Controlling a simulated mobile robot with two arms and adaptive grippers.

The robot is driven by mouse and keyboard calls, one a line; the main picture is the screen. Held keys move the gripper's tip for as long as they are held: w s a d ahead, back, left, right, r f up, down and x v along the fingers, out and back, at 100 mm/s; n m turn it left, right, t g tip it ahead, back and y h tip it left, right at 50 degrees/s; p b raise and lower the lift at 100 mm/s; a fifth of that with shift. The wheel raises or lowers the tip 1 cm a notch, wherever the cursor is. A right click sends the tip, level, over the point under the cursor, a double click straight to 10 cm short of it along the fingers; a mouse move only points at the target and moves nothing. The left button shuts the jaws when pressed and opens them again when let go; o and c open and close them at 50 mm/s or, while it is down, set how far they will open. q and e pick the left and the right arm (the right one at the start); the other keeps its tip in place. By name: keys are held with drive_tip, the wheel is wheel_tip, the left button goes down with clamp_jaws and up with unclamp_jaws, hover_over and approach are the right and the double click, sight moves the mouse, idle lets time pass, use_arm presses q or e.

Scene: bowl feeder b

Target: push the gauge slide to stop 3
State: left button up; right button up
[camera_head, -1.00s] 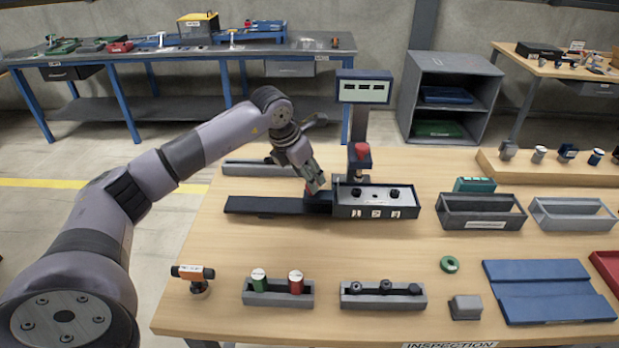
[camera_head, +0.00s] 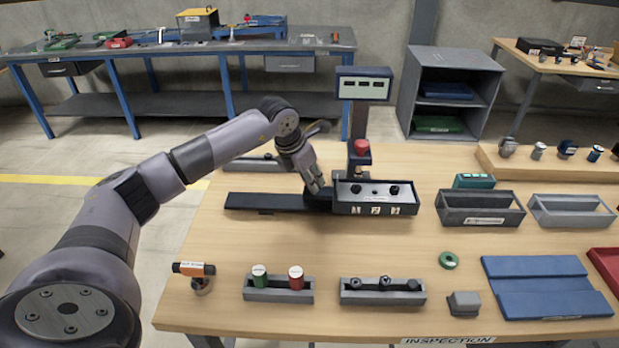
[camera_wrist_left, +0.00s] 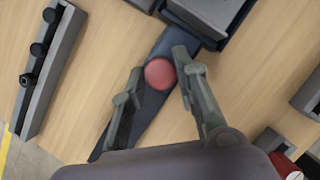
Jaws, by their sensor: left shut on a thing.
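The gauge is a dark box (camera_head: 375,209) with small label plates on its front and two black knobs on top. A long dark rail (camera_head: 262,202) runs out of its left side. My left gripper (camera_head: 318,189) is over the rail, just left of the box. In the left wrist view its two fingers (camera_wrist_left: 157,76) are shut on a round red knob (camera_wrist_left: 160,74), which sits over the rail. The slide under the knob is mostly hidden by the gripper. My right gripper is in no view.
A post with a red top (camera_head: 361,148) and a display (camera_head: 363,86) stand behind the box. A grey holder (camera_head: 278,290) with green and red cylinders and another with black parts (camera_head: 382,292) lie in front. Bare table separates them from the rail.

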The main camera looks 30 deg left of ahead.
use_arm(q)
clamp_jaws()
drive_tip(key=shift+s+a, duration=0.1)
drive_tip(key=shift+a, duration=0.2)
drive_tip(key=s+a+b, duration=0.1)
drive_tip(key=a, duration=0.1)
drive_tip(key=s+a+b, duration=0.1)
drive_tip(key=s+a, duration=0.1)
drive_tip(key=a, duration=0.1)
drive_tip(key=s+a+b, duration=0.1)
drive_tip(key=s+a, duration=0.1)
drive_tip(key=a, duration=0.1)
drive_tip(key=shift+s+a, duration=0.1)
drive_tip(key=o, duration=0.6)
unclamp_jaws()
drive_tip(key=shift+o, duration=0.4)
